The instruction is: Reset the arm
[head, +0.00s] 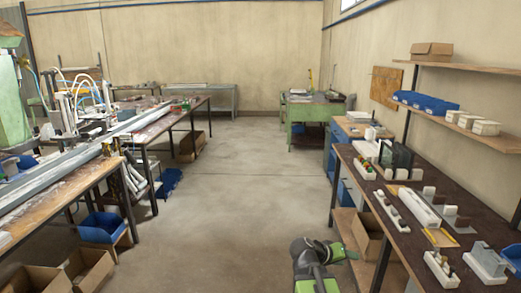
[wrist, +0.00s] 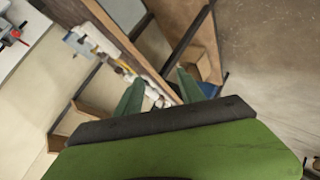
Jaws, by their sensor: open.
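My gripper (head: 342,251) is low in the head view, at the bottom centre-right. It is beside the left edge of the long dark-topped bench (head: 408,232) and over the floor side. In the wrist view my gripper (wrist: 160,77) shows two green fingers spread apart with nothing between them. Behind the fingers the wrist view is tilted and shows the bench edge, its legs and light-coloured parts on the bench.
The right bench carries white blocks and clamp-like fixtures, with blue bins (head: 425,102) on a shelf above. A cardboard box (head: 368,236) sits under it. A left bench (head: 75,193) holds a long metal profile (head: 50,180). The middle floor (head: 235,190) is clear.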

